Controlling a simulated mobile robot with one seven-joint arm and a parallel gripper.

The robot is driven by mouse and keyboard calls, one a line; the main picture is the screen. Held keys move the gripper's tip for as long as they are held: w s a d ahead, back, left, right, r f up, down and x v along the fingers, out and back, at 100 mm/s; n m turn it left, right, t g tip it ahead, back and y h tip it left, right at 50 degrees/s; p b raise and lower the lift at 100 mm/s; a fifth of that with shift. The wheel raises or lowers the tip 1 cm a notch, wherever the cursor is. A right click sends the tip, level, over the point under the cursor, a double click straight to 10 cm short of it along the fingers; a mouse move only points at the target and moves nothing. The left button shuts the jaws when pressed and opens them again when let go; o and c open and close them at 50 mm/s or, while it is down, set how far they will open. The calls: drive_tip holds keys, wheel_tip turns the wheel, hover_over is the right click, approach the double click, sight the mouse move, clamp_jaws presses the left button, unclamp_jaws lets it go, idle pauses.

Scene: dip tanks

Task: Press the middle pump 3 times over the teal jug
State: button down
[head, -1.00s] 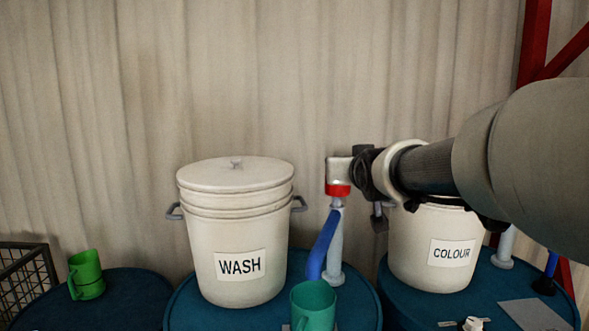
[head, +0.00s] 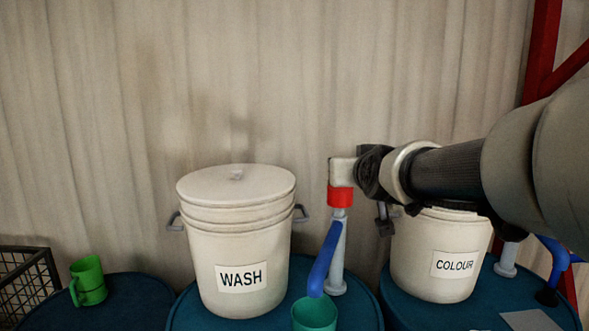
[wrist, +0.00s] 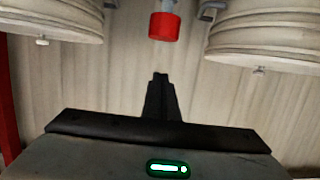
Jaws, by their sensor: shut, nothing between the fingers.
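The middle pump has a red head (head: 340,197), a pale grey body (head: 339,262) and a blue spout (head: 324,262) slanting down over the teal jug (head: 314,312). The jug stands on the blue drum below the spout, cut off by the bottom edge. My gripper (head: 342,172) is shut and empty, right over the red head in the head view. Whether it touches the head I cannot tell. In the wrist view the shut fingers (wrist: 160,80) show apart from the red head (wrist: 164,26), which appears beyond their tips.
The lidded WASH bucket (head: 238,245) stands left of the pump, the COLOUR bucket (head: 440,255) right of it, partly behind my arm. Another pump with a blue spout (head: 556,260) is at far right. A green jug (head: 88,281) stands on the left drum, beside a wire basket (head: 25,280).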

drive_tip(key=shift+s, duration=0.1)
hover_over(342, 191)
wheel_tip(342, 191, down, 2)
drive_tip(key=shift+s+f+b, duration=0.1)
drive_tip(key=shift+s+b, duration=0.05)
drive_tip(key=shift+b, duration=0.2)
drive_tip(key=f, duration=0.2)
drive_tip(key=shift+w+f, duration=0.2)
drive_tip(key=shift+f, duration=0.85)
